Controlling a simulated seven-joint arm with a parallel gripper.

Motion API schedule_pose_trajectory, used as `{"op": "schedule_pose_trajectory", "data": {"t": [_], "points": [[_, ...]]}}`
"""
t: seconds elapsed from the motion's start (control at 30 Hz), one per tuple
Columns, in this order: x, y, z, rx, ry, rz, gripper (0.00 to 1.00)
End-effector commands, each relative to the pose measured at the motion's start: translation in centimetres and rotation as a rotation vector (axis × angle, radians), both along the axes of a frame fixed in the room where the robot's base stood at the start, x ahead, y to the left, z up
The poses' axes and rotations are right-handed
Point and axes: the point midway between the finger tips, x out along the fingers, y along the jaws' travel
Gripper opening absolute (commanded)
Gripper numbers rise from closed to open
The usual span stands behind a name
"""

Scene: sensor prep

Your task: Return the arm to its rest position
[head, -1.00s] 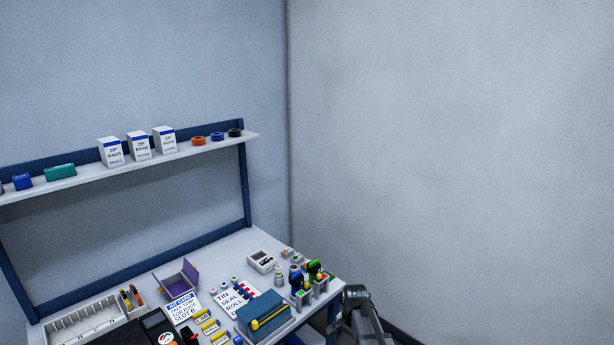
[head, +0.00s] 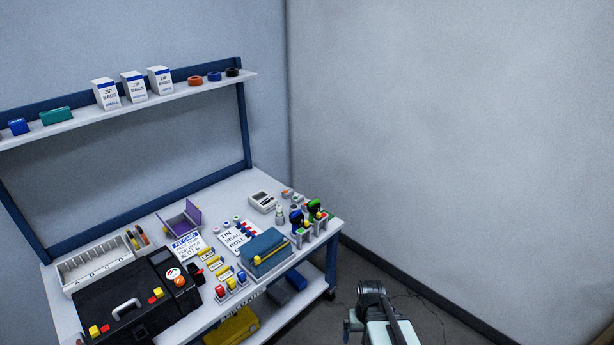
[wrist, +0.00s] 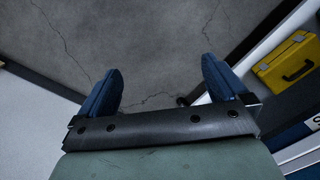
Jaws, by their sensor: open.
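My gripper (wrist: 160,92) shows in the wrist view with its two blue fingers spread wide apart. Nothing is between the fingers, and bare cracked floor lies beyond them. In the head view, part of my arm shows at the lower right, to the right of the workbench and apart from it. The fingers cannot be made out in the head view.
The workbench (head: 262,193) holds a black case (head: 98,308), a white divided bin (head: 98,262), a purple open box (head: 180,217) and a blue box (head: 265,250). A yellow case (wrist: 287,70) sits on its lower shelf. The floor (head: 365,268) right of the bench is clear.

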Motion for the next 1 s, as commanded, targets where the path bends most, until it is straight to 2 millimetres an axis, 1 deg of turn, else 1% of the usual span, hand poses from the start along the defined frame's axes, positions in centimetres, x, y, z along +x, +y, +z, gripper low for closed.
{"op": "schedule_pose_trajectory", "data": {"t": [0.03,0.17,0.27,0.4,0.6,0.67,0.8,0.9,1.0], "points": [[-0.8,0.0,-0.8,0.0,0.018,-0.001,1.0],[-2.9,0.0,-2.9,0.0,0.065,-0.002,1.0],[-5.1,0.0,-4.8,0.0,0.113,-0.002,1.0],[-8.5,0.0,-7.6,0.0,0.184,-0.003,1.0],[-13.6,-0.1,-11.0,-0.001,0.284,-0.004,1.0],[-15.2,-0.1,-11.9,-0.001,0.314,-0.005,1.0],[-19.1,-0.1,-13.9,-0.001,0.384,-0.005,1.0],[-21.7,-0.1,-15.0,0.0,0.43,-0.006,1.0],[-23.8,-0.1,-15.8,0.0,0.468,-0.006,1.0]]}}
